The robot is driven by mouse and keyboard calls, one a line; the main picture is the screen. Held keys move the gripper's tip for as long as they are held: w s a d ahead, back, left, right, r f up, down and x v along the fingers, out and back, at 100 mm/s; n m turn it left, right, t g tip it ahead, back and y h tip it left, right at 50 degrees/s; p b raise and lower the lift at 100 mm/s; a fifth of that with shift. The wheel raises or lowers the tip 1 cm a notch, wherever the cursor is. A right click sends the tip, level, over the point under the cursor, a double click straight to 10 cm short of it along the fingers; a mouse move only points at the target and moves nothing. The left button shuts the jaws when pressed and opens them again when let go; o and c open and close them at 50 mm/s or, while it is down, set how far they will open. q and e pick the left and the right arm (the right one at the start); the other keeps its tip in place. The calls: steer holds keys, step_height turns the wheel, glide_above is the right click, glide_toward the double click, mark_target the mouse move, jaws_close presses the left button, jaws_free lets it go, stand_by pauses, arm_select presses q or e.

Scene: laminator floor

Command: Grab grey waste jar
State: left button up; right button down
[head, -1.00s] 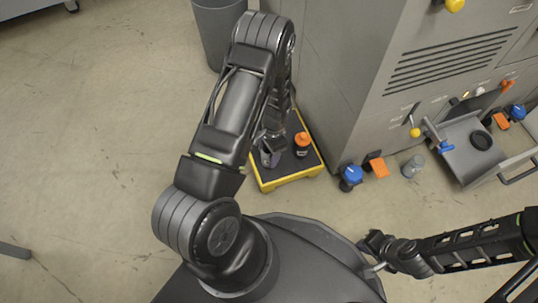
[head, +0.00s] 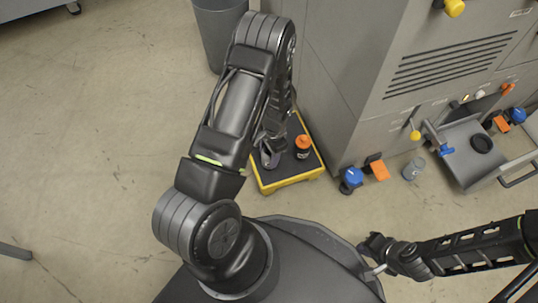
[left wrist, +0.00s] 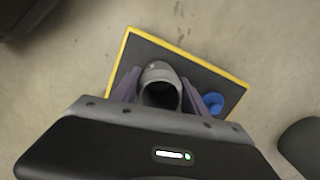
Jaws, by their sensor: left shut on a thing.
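The grey jar (left wrist: 161,88), round with a dark open mouth, stands between the fingers of my left gripper in the left wrist view. My left gripper (left wrist: 158,94) is shut on it, with one purple-grey finger on each side. In the head view my left gripper (head: 270,153) is low over the left part of a dark platform with a yellow rim (head: 290,183), and the jar is hard to make out there. My right gripper (head: 374,252) is at the lower right, away from the platform; its finger opening is unclear.
A black jar with an orange lid (head: 302,147) stands on the platform, right of my left gripper. A blue round thing (left wrist: 213,102) shows near the platform's edge. A grey machine (head: 350,90) stands to the right, a bin (head: 218,30) behind. Floor at left is clear.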

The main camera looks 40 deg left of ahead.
arm_select(q)
step_height(320, 180, up, 9)
steer(key=p, duration=0.3)
steer(key=shift+p, duration=0.35)
steer(key=shift+r, duration=0.15)
